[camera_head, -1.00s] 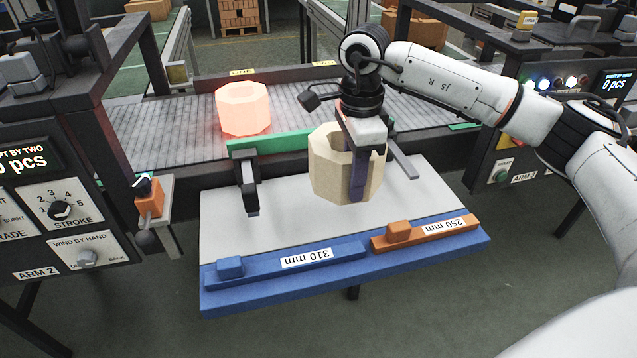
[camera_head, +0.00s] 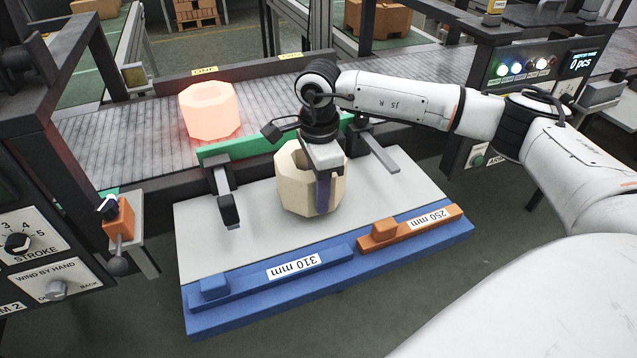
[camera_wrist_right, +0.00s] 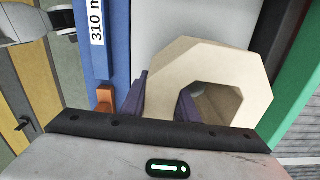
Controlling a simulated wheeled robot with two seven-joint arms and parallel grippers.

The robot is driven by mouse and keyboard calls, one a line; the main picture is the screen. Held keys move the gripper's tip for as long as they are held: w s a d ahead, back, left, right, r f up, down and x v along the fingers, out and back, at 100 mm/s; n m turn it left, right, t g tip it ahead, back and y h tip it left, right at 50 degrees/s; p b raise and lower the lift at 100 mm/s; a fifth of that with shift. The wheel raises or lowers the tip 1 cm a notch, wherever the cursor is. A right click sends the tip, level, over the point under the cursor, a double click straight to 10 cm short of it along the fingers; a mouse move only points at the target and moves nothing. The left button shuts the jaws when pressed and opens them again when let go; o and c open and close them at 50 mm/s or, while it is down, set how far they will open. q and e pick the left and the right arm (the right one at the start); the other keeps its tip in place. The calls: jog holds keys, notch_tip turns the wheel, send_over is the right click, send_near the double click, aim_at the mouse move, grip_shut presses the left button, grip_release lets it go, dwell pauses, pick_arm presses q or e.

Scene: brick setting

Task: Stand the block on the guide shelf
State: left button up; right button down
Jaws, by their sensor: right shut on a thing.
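The block (camera_head: 294,192) is a pale cream, hollow eight-sided piece, upright over the grey guide shelf (camera_head: 215,250). My right gripper (camera_head: 318,182) is shut on the block's near wall. In the wrist view my right gripper (camera_wrist_right: 163,103) has one purple finger outside the block (camera_wrist_right: 240,70) and the other at its hole. I cannot tell whether the block's underside touches the shelf. The shelf has a green back strip (camera_head: 240,148) and two dark brackets on either side of the block. My left gripper is not in view.
A glowing orange hollow block (camera_head: 209,112) sits on the roller conveyor (camera_head: 130,135) behind the green strip. A blue bar marked 310 mm (camera_head: 235,287) and an orange bar marked 250 mm (camera_head: 435,222) line the shelf's front. An orange-topped lever (camera_head: 118,220) stands to the left.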

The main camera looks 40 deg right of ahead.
jog(key=shift+w+f, duration=0.1)
jog(key=shift+f, duration=1.05)
jog(key=shift+f, duration=0.1)
jog(key=shift+f, duration=0.1)
jog(key=c, duration=1.4)
grip_release()
notch_tip(320, 180, up, 12)
jog(key=shift+r+b, duration=0.1)
jog(key=shift+b, duration=0.4)
